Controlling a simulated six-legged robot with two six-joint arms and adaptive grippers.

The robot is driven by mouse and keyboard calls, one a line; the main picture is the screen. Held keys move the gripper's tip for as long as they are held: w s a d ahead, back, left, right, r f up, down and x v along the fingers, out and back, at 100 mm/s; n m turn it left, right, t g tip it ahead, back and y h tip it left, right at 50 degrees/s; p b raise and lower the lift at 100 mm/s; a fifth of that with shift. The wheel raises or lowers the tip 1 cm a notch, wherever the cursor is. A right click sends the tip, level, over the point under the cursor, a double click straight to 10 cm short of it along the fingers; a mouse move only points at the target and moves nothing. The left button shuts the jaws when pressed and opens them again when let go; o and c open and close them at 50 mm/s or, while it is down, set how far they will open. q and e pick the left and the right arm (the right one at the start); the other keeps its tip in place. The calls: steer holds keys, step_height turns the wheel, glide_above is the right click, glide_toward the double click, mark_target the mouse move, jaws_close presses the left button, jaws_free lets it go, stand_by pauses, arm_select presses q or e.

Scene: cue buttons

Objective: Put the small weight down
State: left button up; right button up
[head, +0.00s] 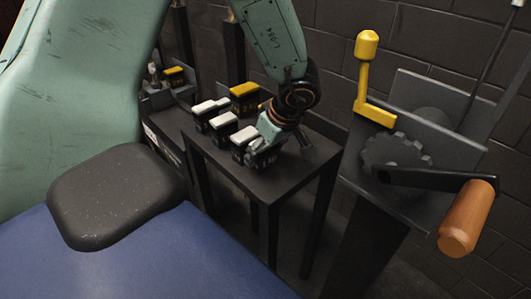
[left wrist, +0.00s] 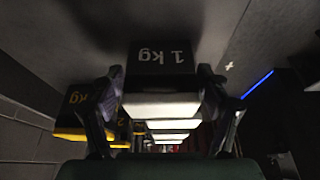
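The small weight is a dark block marked 1 kg with a white top, near the front of the dark table (head: 286,172) in the head view (head: 239,155). In the left wrist view the weight (left wrist: 160,58) lies between the two fingers of my left gripper (left wrist: 161,104), which press against its sides. My left gripper (head: 264,138) reaches down over the table in the head view and is shut on this weight. The weight looks upright, at or very near the table top; I cannot tell if it touches. My right gripper is not in view.
Other white-topped weights (head: 223,122) stand in a row behind it, with a yellow-topped weight (head: 244,92) beside them. Another yellow-topped weight (head: 173,71) is on a stand at left. A crank machine with a wooden handle (head: 467,219) and yellow lever (head: 365,75) stands at right.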

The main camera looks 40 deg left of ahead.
arm_select(q)
steer(key=shift+a+f, duration=0.1)
steer(key=shift+a, duration=0.15)
steer(key=c, duration=0.3)
steer(key=shift+d, duration=0.15)
steer(key=c, duration=0.6)
jaws_close()
steer(key=shift+w, duration=0.1)
step_height(320, 180, up, 10)
steer(key=p, duration=0.4)
steer(key=shift+p, duration=0.4)
